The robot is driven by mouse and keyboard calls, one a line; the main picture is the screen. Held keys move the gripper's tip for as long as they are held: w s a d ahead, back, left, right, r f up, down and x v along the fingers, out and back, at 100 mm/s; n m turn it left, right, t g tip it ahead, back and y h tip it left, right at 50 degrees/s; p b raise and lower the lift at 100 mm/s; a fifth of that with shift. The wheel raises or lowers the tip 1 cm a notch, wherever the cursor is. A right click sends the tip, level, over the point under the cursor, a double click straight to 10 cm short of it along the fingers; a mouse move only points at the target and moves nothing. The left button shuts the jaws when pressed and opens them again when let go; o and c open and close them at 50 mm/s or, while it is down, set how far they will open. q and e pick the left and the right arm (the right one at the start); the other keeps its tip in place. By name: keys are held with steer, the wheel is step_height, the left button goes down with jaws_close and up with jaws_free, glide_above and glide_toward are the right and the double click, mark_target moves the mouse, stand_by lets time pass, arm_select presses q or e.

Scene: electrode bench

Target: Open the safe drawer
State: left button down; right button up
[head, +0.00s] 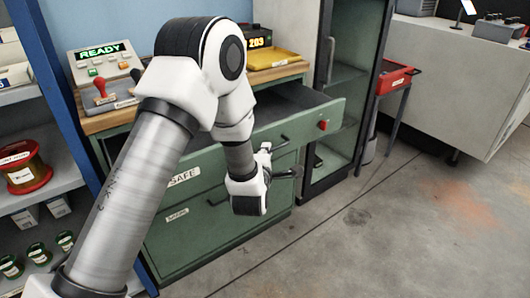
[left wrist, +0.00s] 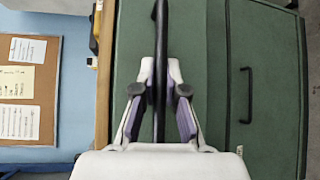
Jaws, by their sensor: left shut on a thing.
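The green safe drawer (head: 300,128) is the top drawer of a green cabinet, with a white SAFE label (head: 183,177) and a red knob (head: 323,125) on its front. It stands pulled out, and its dark inside shows above the front. My left gripper (head: 268,160) is at the drawer front. In the left wrist view its two fingers (left wrist: 159,92) are shut on a black handle bar (left wrist: 160,35) running between them. My arm hides part of the drawer front. My right gripper is not in view.
A lower drawer (head: 185,235) with its own black handle is shut. A glass-door cabinet (head: 340,90) stands close on the right. The floor in front is clear.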

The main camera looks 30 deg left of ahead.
arm_select(q)
steer(key=c, duration=1.2)
jaws_free()
steer(key=shift+w, duration=0.1)
steer(key=v, duration=0.7)
steer(key=shift+s, duration=0.25)
steer(key=shift+d, duration=0.1)
